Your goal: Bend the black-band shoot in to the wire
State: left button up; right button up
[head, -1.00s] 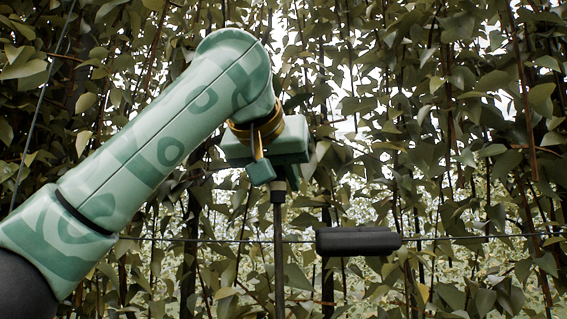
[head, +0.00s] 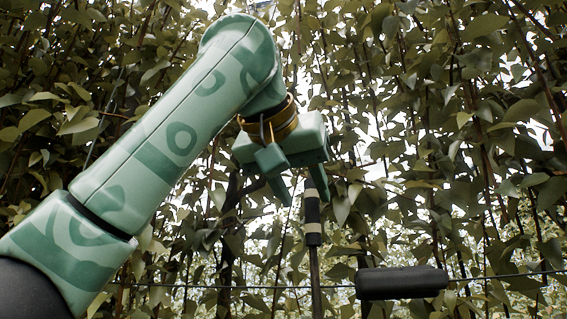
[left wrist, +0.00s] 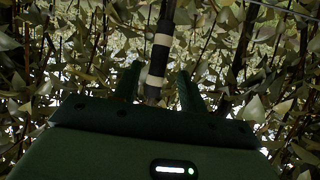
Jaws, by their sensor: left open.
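The shoot is a thin dark upright stem with a black band (head: 313,226) edged by pale rings. It shows just below my left gripper (head: 304,194) in the head view. The gripper is open, its two green fingers pointing down around the shoot's upper end. In the left wrist view the black band (left wrist: 160,57) shows between and beyond the open fingers (left wrist: 158,86); whether they touch the shoot I cannot tell. The thin wire (head: 500,277) runs across low in the head view, behind the shoot. My right gripper is not in view.
A black rounded block (head: 402,283) sits at the wire, right of the shoot. Dense leaves and upright stems (head: 450,130) fill the background. Pale light shows through the gaps.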

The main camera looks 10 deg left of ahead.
pick_arm(q)
jog(key=b+v, duration=0.1)
jog(key=v, duration=0.7)
jog(key=shift+s+r, duration=0.25)
jog(key=shift+s, duration=0.1)
